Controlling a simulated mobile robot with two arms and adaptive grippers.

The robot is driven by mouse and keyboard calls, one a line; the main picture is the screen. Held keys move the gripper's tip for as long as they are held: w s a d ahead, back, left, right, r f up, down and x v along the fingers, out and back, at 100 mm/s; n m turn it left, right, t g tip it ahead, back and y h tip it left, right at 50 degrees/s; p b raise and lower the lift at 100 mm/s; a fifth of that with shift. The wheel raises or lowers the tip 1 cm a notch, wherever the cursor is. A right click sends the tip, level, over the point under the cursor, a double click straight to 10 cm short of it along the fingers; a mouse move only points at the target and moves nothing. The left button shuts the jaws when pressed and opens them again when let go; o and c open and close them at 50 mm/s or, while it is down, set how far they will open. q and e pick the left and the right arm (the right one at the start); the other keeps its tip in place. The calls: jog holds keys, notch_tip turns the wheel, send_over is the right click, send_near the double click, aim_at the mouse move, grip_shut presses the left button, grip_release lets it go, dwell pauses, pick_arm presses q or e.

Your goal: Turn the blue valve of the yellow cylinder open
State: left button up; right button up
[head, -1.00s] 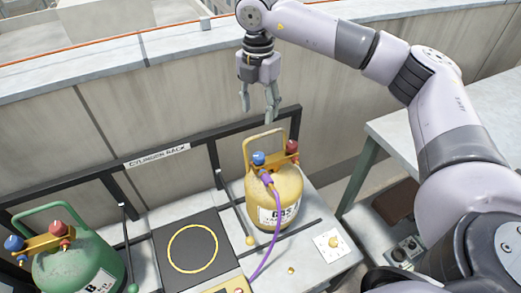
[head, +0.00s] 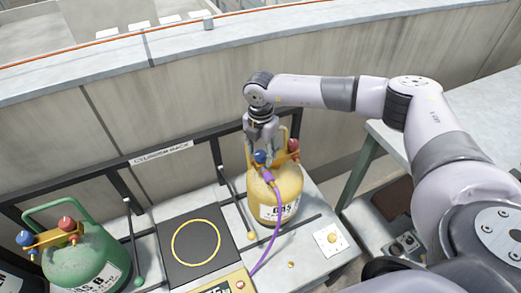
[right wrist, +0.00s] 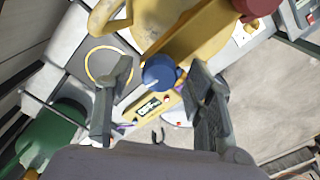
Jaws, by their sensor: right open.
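The yellow cylinder (head: 275,197) stands upright on the rack at the right. Its blue valve (head: 260,157) and its red valve (head: 293,146) sit on a brass-coloured manifold at the top, with a purple hose attached. My right gripper (head: 262,146) is at the blue valve, pointing down from above. In the right wrist view the gripper (right wrist: 160,95) is open, with the blue valve (right wrist: 160,72) between its two fingers, nearer their tips. I see a gap on both sides; I cannot tell the exact depth. The cylinder's handle partly hides behind the gripper in the head view. My left gripper is not in view.
A green cylinder (head: 85,262) with its own blue and red valves stands at the left. A black scale plate (head: 170,240) with a yellow ring lies between the cylinders. The purple hose (head: 272,240) runs down to the scale's front. A wall stands behind the rack.

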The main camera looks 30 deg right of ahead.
jog(key=c, duration=1.2)
jog(key=shift+o, duration=0.2)
jog(key=shift+f+n, duration=0.1)
jog(key=shift+n, duration=0.3)
jog(key=n+b, duration=0.2)
jog(key=n, duration=0.1)
jog(key=shift+f+n, duration=0.1)
jog(key=shift+n, duration=0.3)
jog(key=n+b, duration=0.3)
jog(key=n, duration=0.2)
jog(key=n+b, duration=0.3)
jog(key=n, duration=0.2)
jog(key=shift+n, duration=0.4)
jog(key=n+b, duration=0.1)
jog(key=n, duration=0.1)
jog(key=n+b, duration=0.1)
jog(key=n, duration=0.1)
jog(key=shift+r+n, duration=0.2)
jog(key=shift+n, duration=0.2)
